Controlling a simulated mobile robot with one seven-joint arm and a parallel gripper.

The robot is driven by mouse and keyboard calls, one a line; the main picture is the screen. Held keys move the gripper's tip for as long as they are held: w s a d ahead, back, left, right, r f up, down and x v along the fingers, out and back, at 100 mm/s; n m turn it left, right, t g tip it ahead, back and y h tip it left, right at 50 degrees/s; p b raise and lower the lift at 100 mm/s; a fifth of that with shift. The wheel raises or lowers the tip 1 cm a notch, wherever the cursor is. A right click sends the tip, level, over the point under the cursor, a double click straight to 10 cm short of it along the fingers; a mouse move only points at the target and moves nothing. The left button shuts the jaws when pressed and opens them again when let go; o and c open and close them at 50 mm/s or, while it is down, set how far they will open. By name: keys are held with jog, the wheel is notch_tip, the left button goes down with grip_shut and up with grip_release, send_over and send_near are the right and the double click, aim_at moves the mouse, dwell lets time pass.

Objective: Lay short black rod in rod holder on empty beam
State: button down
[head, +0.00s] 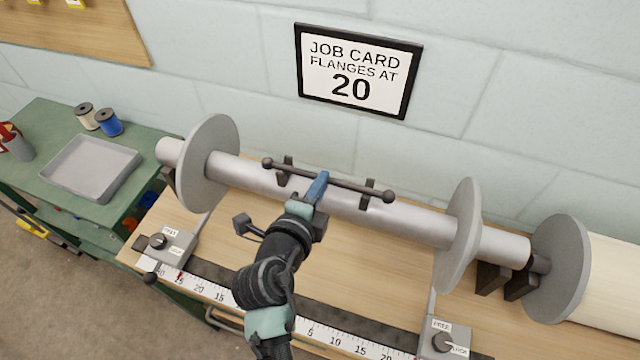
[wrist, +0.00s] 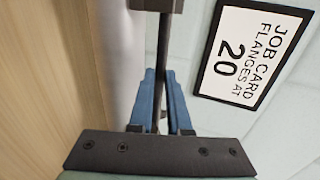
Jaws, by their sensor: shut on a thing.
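The short black rod (head: 345,184) has a ball at each end and lies along the empty beam (head: 412,222), a bare silver cylinder between two grey flanges. My gripper (head: 320,182) is shut on the rod near its middle. The rod holder shows as two dark brackets, a left one (head: 285,170) and a right one (head: 367,193). The rod crosses both brackets, but I cannot tell whether it rests in them. In the wrist view the rod (wrist: 157,60) runs between the blue fingers towards a dark bracket (wrist: 157,5), beside the beam (wrist: 122,60).
The left flange (head: 209,163) and right flange (head: 460,236) stand on either side of the rod. A ruler (head: 325,333) with two locking blocks runs along the front. A green bench with a grey tray (head: 90,168) is at left. A job card (head: 358,70) reads 20.

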jog(key=c, duration=0.8)
grip_release()
jog(key=shift+s+f, duration=0.1)
jog(key=shift+f, duration=0.05)
jog(key=b+v, duration=0.1)
jog(key=v, duration=0.3)
jog(key=b+v, duration=0.1)
jog(key=v, duration=0.8)
jog(key=shift+r+b, duration=0.35)
jog(key=shift+b, duration=0.05)
